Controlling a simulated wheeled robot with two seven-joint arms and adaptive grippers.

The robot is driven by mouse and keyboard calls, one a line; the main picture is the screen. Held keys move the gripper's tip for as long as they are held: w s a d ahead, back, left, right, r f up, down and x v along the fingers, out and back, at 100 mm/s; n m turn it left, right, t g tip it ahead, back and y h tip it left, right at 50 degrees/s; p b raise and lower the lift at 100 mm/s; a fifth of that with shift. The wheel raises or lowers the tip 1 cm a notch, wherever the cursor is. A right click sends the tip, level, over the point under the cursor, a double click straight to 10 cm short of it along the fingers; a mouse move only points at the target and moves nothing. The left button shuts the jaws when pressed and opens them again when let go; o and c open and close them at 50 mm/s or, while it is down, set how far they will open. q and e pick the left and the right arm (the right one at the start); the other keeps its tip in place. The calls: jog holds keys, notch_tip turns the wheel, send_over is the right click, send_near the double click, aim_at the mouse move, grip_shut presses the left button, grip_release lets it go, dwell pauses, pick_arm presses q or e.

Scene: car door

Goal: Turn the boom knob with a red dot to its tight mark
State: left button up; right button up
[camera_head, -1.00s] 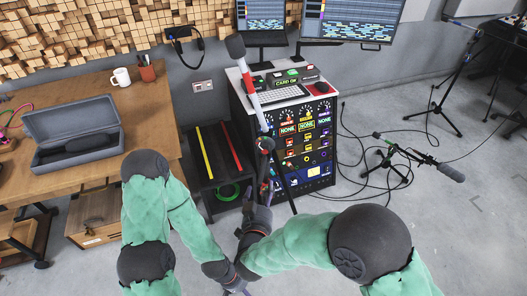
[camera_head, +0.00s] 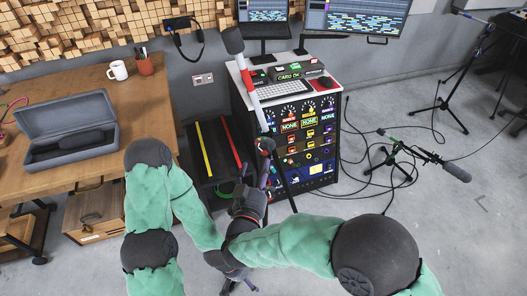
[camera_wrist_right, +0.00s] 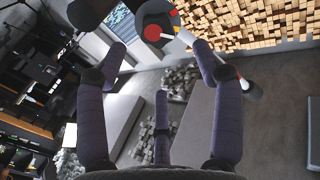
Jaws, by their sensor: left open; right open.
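The boom stand rises in front of the rack, with a white and red boom arm (camera_head: 252,88) slanting up to a dark microphone (camera_head: 233,41). Its dark knob (camera_head: 265,144) is at the boom joint; a red dot shows on the knob in the right wrist view (camera_wrist_right: 152,33). My right gripper (camera_head: 264,172) is open just below the knob. In the wrist view its purple fingers (camera_wrist_right: 160,50) spread either side of the knob, apparently not closed on it. My left gripper (camera_head: 238,281) is lower, near the stand's lower part, open and partly hidden by my right arm. I cannot read the tight mark.
A rack (camera_head: 310,145) with a keyboard (camera_head: 282,91) on top stands behind the stand. A wooden desk (camera_head: 150,95) with an open case (camera_head: 62,157) is at left. Another microphone stand (camera_head: 400,155) and loose cables lie to the right.

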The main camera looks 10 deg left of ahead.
aim_at(263, 151)
jog(key=w+b, duration=0.1)
jog(key=w, duration=0.2)
jog(key=w+b, duration=0.1)
jog(key=w, duration=0.3)
jog(key=shift+d+f, duration=0.15)
jog(key=shift+d, duration=0.05)
jog(key=shift+w, duration=0.65)
jog(key=c, duration=1.1)
